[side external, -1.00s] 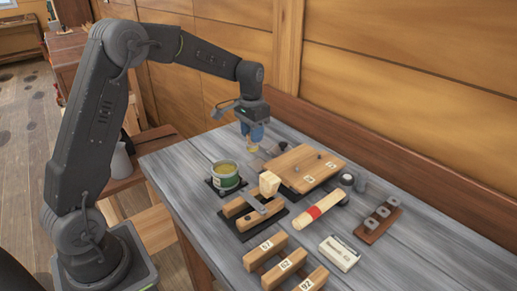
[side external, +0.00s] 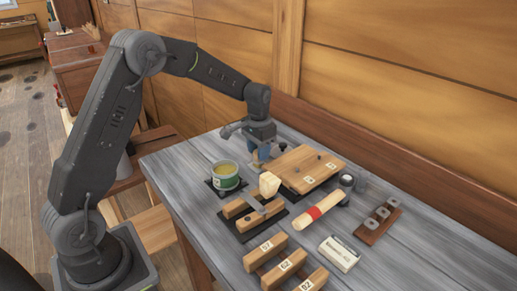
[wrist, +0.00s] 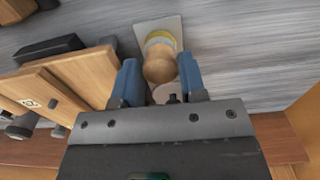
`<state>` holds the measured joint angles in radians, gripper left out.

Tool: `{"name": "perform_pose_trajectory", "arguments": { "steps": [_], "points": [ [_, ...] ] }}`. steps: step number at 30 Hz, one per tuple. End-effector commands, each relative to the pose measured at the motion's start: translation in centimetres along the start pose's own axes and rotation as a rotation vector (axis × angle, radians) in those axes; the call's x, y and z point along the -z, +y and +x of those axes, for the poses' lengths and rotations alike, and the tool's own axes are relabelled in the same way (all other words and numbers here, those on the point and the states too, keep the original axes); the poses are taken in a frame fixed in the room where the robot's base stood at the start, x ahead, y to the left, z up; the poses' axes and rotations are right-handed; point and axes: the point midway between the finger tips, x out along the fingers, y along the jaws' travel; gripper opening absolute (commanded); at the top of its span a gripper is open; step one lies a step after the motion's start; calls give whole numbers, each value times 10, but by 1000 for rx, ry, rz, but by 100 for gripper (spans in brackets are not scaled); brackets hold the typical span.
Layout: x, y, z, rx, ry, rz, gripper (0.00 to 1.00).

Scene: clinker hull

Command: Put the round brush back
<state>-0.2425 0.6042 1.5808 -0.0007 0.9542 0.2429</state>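A round brush, as I take it, shows in the wrist view as a rounded wooden handle (wrist: 158,66) with a yellow band, above a pale square card (wrist: 142,27). My gripper (wrist: 159,72) has its blue fingers on both sides of the handle. In the side view my gripper (side external: 262,148) is low over the bench, at the far left end of the wooden board (side external: 300,163). The brush is mostly hidden there. Whether its lower end rests on the card is unclear.
The wall runs close behind.

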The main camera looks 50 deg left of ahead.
Motion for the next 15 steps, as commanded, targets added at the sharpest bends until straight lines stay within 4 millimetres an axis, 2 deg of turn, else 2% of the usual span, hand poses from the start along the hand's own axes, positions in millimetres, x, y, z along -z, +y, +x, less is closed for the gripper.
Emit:
{"name": "perform_pose_trajectory", "arguments": {
  "steps": [1,6,15],
  "points": [
    [0,0,0,0,0,0,43],
    [0,0,0,0,0,0,60],
    [0,0,-3,0,1,0,60]
  ]
}}
